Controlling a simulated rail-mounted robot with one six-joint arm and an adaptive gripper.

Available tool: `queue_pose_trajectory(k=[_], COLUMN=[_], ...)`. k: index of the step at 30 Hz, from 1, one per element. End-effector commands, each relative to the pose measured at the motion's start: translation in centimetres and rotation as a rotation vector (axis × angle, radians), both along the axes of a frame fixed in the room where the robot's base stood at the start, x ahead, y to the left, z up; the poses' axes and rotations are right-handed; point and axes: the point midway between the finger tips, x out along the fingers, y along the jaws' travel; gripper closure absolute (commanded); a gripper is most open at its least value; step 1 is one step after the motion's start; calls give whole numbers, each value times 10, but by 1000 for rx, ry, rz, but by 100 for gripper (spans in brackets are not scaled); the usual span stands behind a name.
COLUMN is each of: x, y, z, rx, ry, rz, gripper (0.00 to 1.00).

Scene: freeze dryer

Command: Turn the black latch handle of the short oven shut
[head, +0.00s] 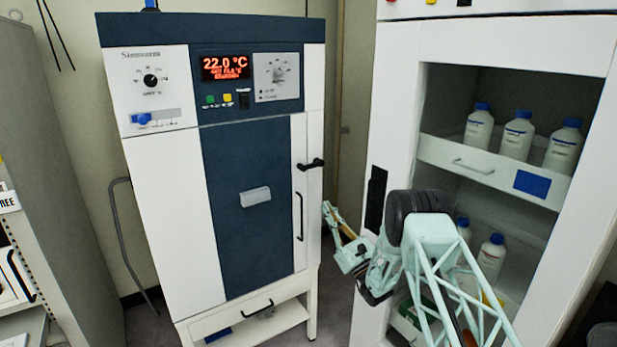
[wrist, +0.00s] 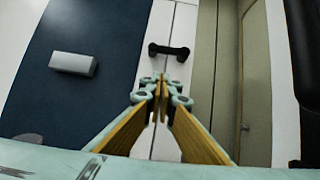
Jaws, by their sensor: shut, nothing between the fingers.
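The short oven (head: 165,200) is a white cabinet with a dark blue front panel and a red lit display. Its black latch handle (head: 311,164) sits on the right edge of the front and lies roughly level. It also shows in the wrist view as a black bar (wrist: 168,51), just above my fingertips in the picture. My gripper (head: 333,212) is right of the oven's front, lower than the latch in the head view. In the wrist view my gripper (wrist: 161,90) has its fingertips together with nothing between them. It looks apart from the latch.
A vertical black door handle (head: 299,216) is below the latch. A tall white cabinet (head: 395,110) with open shelves and several blue-capped bottles stands to the right, close to my arm. A grey shelf unit (head: 50,160) is at the left.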

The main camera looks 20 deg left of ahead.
Motion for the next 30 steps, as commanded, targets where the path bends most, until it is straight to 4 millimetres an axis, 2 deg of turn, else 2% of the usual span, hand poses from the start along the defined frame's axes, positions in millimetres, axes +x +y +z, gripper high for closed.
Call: queue_pose_trajectory(k=[19, 30], x=[1, 13], y=[2, 22], z=[1, 16], rx=[0, 0], ry=[0, -1], rz=[-1, 1], gripper=[100, 100])
